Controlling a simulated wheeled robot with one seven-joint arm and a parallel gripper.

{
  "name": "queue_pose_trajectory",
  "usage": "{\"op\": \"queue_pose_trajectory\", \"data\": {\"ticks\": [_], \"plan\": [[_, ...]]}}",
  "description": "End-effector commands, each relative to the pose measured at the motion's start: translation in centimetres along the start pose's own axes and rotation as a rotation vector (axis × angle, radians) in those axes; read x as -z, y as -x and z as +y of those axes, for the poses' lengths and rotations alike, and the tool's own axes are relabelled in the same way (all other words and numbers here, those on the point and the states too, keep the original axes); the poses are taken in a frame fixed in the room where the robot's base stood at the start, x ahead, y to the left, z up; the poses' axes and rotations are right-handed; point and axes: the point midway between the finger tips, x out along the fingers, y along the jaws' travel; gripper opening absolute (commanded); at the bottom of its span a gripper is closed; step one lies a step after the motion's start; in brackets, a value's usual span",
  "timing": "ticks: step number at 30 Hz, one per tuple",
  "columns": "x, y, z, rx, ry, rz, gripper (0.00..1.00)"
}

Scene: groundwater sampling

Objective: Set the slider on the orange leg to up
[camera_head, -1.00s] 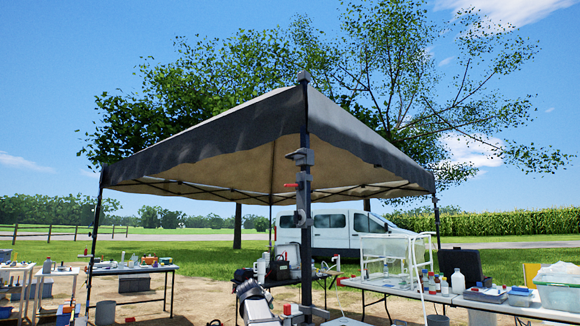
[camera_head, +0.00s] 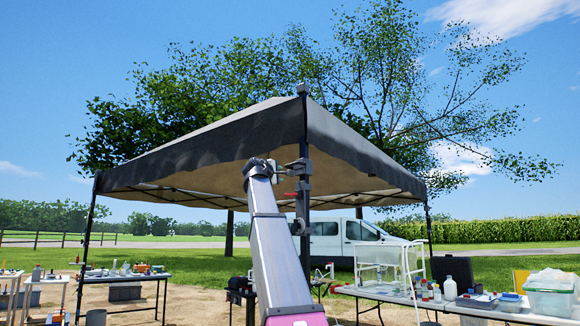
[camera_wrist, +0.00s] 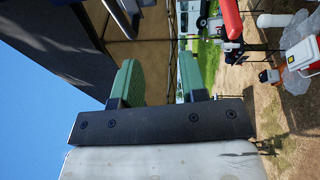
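The near canopy leg (camera_head: 305,225) is a dark upright post in the head view. A grey slider bracket (camera_head: 301,167) sits on it just below the canopy edge, with a small red part (camera_head: 291,194) beneath. I cannot make out orange on the post itself. My raised arm ends just left of the bracket. My gripper (camera_wrist: 162,80) shows two green fingers spread apart in the wrist view, with nothing between them. A red bar (camera_wrist: 230,18) lies to the right of the fingers there. Whether the gripper touches the bracket is hard to tell.
The dark canopy (camera_head: 220,135) spreads above and behind the post. A table with bottles and boxes (camera_head: 490,311) stands at right, another table (camera_head: 125,276) at left. A white van (camera_head: 345,238) is parked behind. Open air lies left of the post.

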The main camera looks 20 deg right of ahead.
Motion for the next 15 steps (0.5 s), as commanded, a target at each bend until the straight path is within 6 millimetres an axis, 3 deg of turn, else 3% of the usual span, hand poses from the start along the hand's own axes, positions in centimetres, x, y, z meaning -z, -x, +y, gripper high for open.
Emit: {"op": "queue_pose_trajectory", "data": {"ticks": [1, 5, 10, 15], "plan": [[-0.5, 0.1, 1.9, -0.019, 0.008, -0.007, 0.39], [-1.4, 0.5, 4.0, -0.047, 0.025, -0.020, 0.39], [-1.6, 0.1, 4.5, -0.052, 0.030, -0.022, 0.39], [-1.6, -1.6, 4.5, -0.050, 0.029, -0.023, 0.39]]}}
